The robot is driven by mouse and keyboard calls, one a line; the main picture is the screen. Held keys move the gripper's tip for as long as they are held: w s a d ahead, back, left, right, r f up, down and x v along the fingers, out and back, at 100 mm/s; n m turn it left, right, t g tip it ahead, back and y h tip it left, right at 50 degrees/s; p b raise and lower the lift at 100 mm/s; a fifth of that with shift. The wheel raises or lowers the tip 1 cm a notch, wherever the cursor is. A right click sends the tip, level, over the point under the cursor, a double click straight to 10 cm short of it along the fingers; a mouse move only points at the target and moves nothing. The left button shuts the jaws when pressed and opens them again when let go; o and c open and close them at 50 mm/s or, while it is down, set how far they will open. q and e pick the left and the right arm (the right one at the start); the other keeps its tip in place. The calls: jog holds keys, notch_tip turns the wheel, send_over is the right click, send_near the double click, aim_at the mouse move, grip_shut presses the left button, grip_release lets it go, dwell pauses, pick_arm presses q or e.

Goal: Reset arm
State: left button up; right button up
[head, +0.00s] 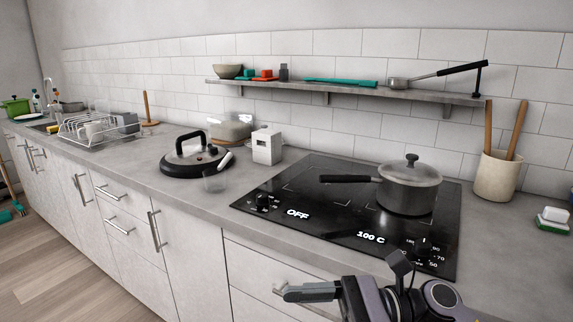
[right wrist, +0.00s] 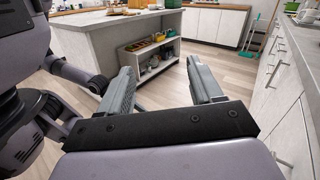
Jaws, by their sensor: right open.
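My right gripper (head: 288,291) is low at the bottom of the head view, in front of the drawers below the hob. In the right wrist view its two fingers (right wrist: 160,68) are spread wide with nothing between them. They point out over the open floor toward a kitchen island. My left gripper is not in view. The white wire rack (head: 98,128) stands on the counter far to the left, with dishes in it.
The black hob (head: 300,204) holds a lidded pot (head: 409,187). Drawer handles (head: 120,224) stick out from the cabinets. The island (right wrist: 115,30) stands across the wooden floor.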

jog(key=w+d+f+n+t+h+p, duration=0.1)
jog(key=d+f+n+t+h, duration=0.4)
jog(key=n+t, duration=0.85)
jog(key=w+d+f+n+t+h+p, duration=0.2)
jog(key=d+f+n+t+h, duration=0.3)
jog(key=n, duration=1.5)
jog(key=s+d+f+m+g+h, duration=0.3)
jog(key=s+f+m, duration=0.4)
jog(key=f+m, duration=0.1)
jog(key=s+d+f+m+g+h, duration=0.3)
jog(key=s+d+f+m, duration=0.1)
jog(key=s+f+m, duration=0.3)
notch_tip(320, 180, down, 2)
jog(key=shift+s+d+f+m+p, duration=0.1)
jog(key=shift+s+d+m+p, duration=0.15)
jog(key=shift+m+p, duration=0.3)
